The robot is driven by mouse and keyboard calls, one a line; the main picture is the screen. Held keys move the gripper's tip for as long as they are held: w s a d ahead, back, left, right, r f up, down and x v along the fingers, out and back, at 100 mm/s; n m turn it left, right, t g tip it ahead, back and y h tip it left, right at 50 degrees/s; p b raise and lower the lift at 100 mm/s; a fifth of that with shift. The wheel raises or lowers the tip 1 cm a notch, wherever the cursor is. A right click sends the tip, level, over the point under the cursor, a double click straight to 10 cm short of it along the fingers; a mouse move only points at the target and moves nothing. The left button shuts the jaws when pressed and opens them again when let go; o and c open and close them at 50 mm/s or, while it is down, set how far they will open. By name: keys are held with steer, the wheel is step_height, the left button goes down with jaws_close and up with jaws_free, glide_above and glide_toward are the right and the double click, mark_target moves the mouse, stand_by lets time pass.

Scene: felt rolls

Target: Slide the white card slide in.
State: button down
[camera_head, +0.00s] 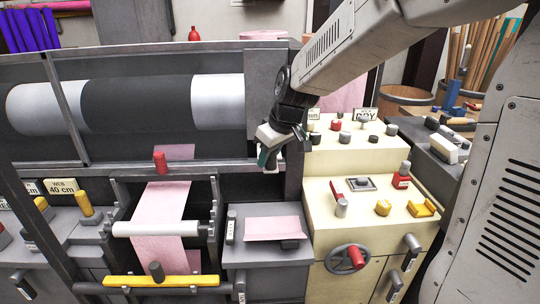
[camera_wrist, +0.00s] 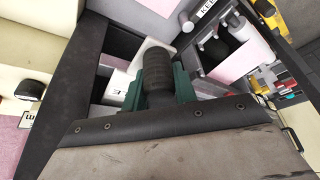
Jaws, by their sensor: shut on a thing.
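My gripper (camera_head: 268,158) is in front of the dark upright post, left of the cream control panel. In the wrist view its dark green fingers (camera_wrist: 160,88) are closed around a black ribbed knob (camera_wrist: 157,70). A white piece (camera_wrist: 150,50), which looks like the white card slide, shows just behind the knob.
The cream panel (camera_head: 372,211) with knobs and a red-handled wheel (camera_head: 347,258) stands to the right. A grey ledge with a pink sheet (camera_head: 272,228) lies below. A red knob (camera_head: 160,162) stands on the rail to the left, above pink felt (camera_head: 160,210) over a white roller (camera_head: 155,229).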

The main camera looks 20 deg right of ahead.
steer(key=w, duration=0.2)
steer(key=w+d, duration=0.1)
steer(key=w, duration=0.2)
steer(key=w+d, duration=0.1)
steer(key=w, duration=0.1)
steer(key=shift+w+d, duration=0.2)
steer(key=shift+w, duration=0.05)
steer(key=c, duration=1.1)
jaws_free()
steer(key=shift+r, duration=0.1)
steer(key=v, duration=0.7)
steer(key=shift+s+r, duration=0.15)
steer(key=shift+r, duration=0.1)
